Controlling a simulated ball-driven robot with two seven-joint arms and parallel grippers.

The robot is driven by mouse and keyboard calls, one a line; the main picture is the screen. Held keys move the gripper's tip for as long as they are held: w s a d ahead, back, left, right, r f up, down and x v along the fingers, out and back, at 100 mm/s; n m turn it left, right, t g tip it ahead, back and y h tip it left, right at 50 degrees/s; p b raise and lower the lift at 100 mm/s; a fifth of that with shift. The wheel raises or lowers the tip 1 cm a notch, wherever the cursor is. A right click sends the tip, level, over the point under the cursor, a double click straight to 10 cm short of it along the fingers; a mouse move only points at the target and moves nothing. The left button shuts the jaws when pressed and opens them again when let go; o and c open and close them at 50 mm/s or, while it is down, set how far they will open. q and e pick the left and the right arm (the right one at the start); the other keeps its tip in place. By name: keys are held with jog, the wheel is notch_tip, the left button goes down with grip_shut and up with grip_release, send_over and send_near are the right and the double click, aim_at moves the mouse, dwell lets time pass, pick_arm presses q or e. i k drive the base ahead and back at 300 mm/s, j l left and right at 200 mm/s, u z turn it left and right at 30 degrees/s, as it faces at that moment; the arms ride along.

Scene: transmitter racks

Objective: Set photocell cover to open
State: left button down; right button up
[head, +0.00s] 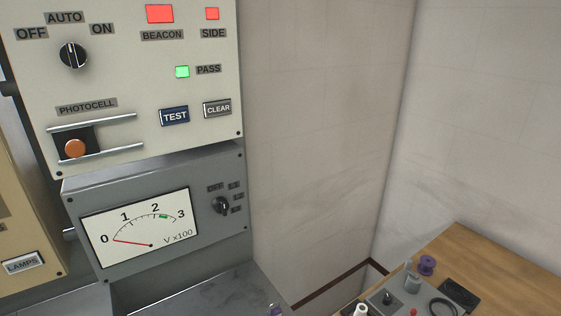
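The photocell cover is a small dark slide with an orange round knob (75,148). It sits at the left end of two silver rails (110,152) under the PHOTOCELL label (86,106), on the cream panel. The stretch between the rails to its right is bare panel. No photocell window shows apart from the dark slide, so I cannot tell what lies behind it. Neither of my grippers is in view, and nothing touches the cover.
The cream panel also holds a rotary switch (73,55), a TEST button (174,116) and a CLEAR button (217,108). A grey meter panel (160,218) juts out below. A wooden bench (490,255) with small items stands at lower right.

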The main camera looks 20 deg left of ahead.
aim_at(76, 143)
jog(key=u, duration=1.65)
